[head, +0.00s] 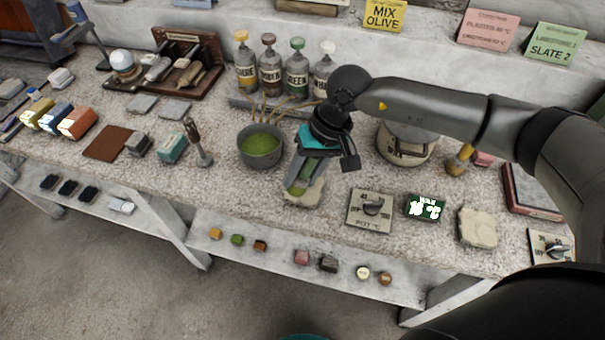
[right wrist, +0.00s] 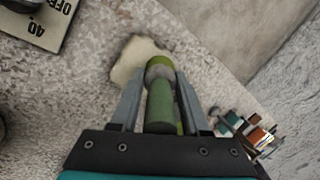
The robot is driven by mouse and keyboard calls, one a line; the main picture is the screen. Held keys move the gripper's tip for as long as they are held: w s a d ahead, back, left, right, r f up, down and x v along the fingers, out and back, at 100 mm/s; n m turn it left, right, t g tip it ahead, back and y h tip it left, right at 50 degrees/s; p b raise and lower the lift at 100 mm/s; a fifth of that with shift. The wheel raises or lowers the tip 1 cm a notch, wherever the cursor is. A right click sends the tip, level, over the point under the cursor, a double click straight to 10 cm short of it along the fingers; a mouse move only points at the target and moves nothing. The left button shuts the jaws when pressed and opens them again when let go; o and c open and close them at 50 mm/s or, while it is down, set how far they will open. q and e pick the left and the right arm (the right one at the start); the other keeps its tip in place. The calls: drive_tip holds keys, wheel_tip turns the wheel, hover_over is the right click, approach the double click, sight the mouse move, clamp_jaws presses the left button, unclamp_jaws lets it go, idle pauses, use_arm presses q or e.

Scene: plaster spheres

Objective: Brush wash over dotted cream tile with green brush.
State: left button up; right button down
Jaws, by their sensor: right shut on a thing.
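My right gripper (head: 306,172) is shut on the green brush (right wrist: 160,104), which points down between the fingers. The brush's green end (head: 296,191) shows in the head view at the left part of a cream tile (head: 313,194). In the right wrist view the brush end overlaps the edge of this tile (right wrist: 130,62); I cannot tell whether they touch. The gripper and brush hide part of the tile, and no dots can be made out. A grey pot of green wash (head: 261,143) stands just left of the gripper. My left gripper is not in view.
Several capped bottles (head: 270,66) stand behind the pot. A wax pot (head: 405,148) stands right of my gripper. A dial panel (head: 369,210), a wax temperature display (head: 425,207) and another cream slab (head: 478,227) lie along the front edge. A metal tool (head: 197,143) stands left of the pot.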

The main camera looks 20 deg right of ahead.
drive_tip(key=shift+s+f, duration=0.15)
idle(0.3)
drive_tip(key=shift+s+a+f, duration=0.1)
drive_tip(key=shift+s+a, duration=0.4)
drive_tip(key=shift+s, duration=0.25)
drive_tip(key=shift+w+d+b, duration=0.35)
drive_tip(key=shift+w+b, duration=0.15)
drive_tip(key=shift+b, duration=0.3)
drive_tip(key=shift+w+d+b, duration=0.6)
drive_tip(key=shift+w+b, duration=0.15)
drive_tip(key=shift+w, duration=0.15)
drive_tip(key=shift+w+d+r, duration=0.15)
drive_tip(key=shift+w+r, duration=0.05)
drive_tip(key=shift+w, duration=0.05)
drive_tip(key=shift+b, duration=0.3)
drive_tip(key=shift+s, duration=0.1)
